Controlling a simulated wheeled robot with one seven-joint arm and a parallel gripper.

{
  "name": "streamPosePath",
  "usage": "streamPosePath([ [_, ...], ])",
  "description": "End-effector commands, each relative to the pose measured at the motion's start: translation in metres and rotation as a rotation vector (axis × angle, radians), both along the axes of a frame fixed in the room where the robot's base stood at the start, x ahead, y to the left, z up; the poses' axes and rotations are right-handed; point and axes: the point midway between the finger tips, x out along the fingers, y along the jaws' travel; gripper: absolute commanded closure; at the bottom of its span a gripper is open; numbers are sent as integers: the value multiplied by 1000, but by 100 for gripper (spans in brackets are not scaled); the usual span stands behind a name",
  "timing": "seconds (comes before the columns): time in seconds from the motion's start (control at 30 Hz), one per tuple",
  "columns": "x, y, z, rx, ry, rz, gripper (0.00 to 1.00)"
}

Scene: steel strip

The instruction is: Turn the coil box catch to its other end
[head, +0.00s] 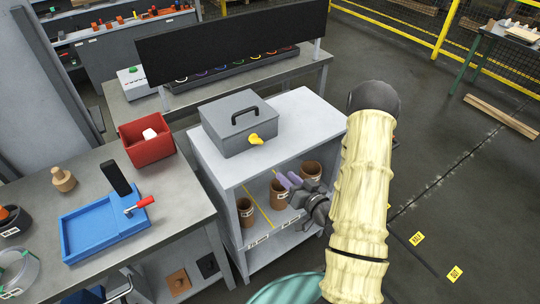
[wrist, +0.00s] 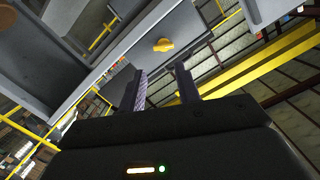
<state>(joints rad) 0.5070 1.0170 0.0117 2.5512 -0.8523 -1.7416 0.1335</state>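The coil box (head: 237,122) is a grey box with a dark handle on its lid, standing on the white cabinet top. Its yellow catch (head: 256,140) sits on the front face, near the right, with its lever pointing to the left. The catch (wrist: 163,45) also shows in the wrist view, above the fingers. My gripper (head: 286,181) is in front of the cabinet's open shelves, lower than the catch and apart from it. In the wrist view its two fingers (wrist: 162,82) stand apart with nothing between them.
The white cabinet (head: 315,112) has shelves below with several brown cups (head: 311,170). A red bin (head: 147,138) and a blue tray (head: 103,226) are on the left bench. A black panel (head: 235,40) stands behind the box. The cabinet top right of the box is clear.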

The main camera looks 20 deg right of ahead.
Motion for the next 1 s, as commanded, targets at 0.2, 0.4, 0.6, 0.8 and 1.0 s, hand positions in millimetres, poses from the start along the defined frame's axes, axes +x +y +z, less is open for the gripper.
streamPosePath([
  [0.2, 15, 10, -1, -243, 179, 45, 67],
  [0.4, 15, 8, 4, -434, 372, 37, 67],
  [0.6, 0, 6, 21, -560, 566, 6, 67],
  [0.8, -32, 11, 46, -618, 758, -22, 67],
  [1.0, -78, 29, 74, -612, 948, -18, 67],
])
